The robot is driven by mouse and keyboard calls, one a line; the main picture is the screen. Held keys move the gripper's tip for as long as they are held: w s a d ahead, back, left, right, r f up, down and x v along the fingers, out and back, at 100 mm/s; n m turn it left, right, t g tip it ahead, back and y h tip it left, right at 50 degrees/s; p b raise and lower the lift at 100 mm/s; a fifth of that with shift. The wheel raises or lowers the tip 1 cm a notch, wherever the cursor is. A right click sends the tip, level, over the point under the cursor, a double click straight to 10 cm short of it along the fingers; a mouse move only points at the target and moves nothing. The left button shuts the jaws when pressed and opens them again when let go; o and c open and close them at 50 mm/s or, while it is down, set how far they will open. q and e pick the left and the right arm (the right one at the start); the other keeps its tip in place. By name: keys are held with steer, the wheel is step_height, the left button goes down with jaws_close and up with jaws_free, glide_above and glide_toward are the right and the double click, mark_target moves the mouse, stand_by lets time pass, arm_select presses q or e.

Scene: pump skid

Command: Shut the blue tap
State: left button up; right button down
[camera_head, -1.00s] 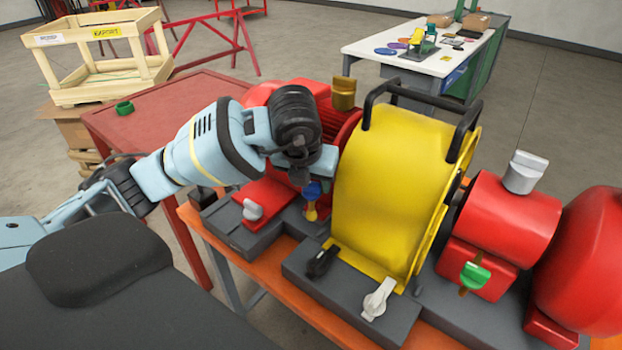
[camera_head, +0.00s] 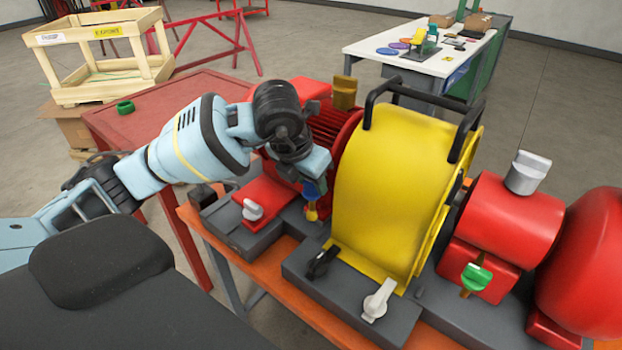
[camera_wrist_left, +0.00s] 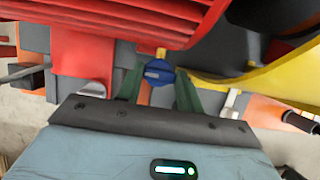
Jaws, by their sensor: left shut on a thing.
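The blue tap (camera_head: 309,190) sits on a short yellow stem at the red motor's base, left of the yellow guard. In the left wrist view the blue tap (camera_wrist_left: 158,73) is a round knob with a pale bar mark across its face. My left gripper (camera_head: 314,181) comes down on it from above. In the wrist view its two dark green fingers (camera_wrist_left: 158,84) stand on either side of the knob, shut on it. The gripper hides part of the tap in the head view. My right gripper is in neither view.
The yellow guard (camera_head: 395,185) with black handles stands close on the right. A red table (camera_head: 165,105) lies behind my arm.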

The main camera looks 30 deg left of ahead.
arm_select(q)
steer(key=o, duration=0.7)
steer(key=v, duration=0.8)
steer(key=shift+f, duration=0.15)
stand_by(0.4)
